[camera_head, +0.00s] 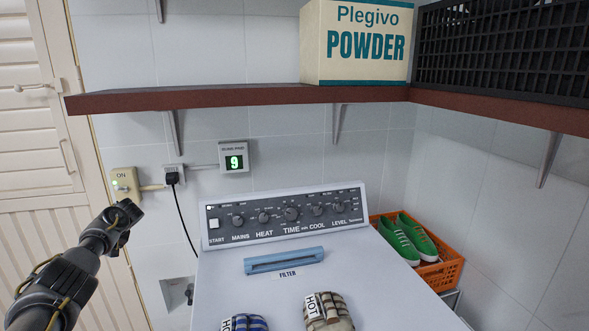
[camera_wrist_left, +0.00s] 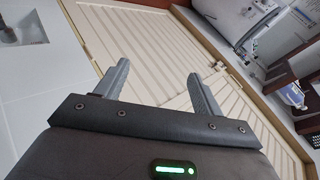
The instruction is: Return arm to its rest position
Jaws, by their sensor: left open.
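My left gripper (camera_wrist_left: 157,70) shows in the left wrist view with its two grey fingers spread apart and nothing between them. Beyond the fingers is a cream slatted door (camera_wrist_left: 150,45), tilted in that view. In the head view my left arm (camera_head: 85,250) comes in from the lower left, in front of the door and wall. Its visible end is below the ON switch (camera_head: 125,184) and left of the white machine (camera_head: 228,280). I cannot make out the gripper fingers there. My right gripper is in neither view.
A dark red shelf (camera_head: 225,97) crosses above, carrying a POWDER box (camera_head: 357,45) and a black crate (camera_head: 500,50). An orange basket (camera_head: 440,273) with green shoes (camera_head: 408,238) stands right.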

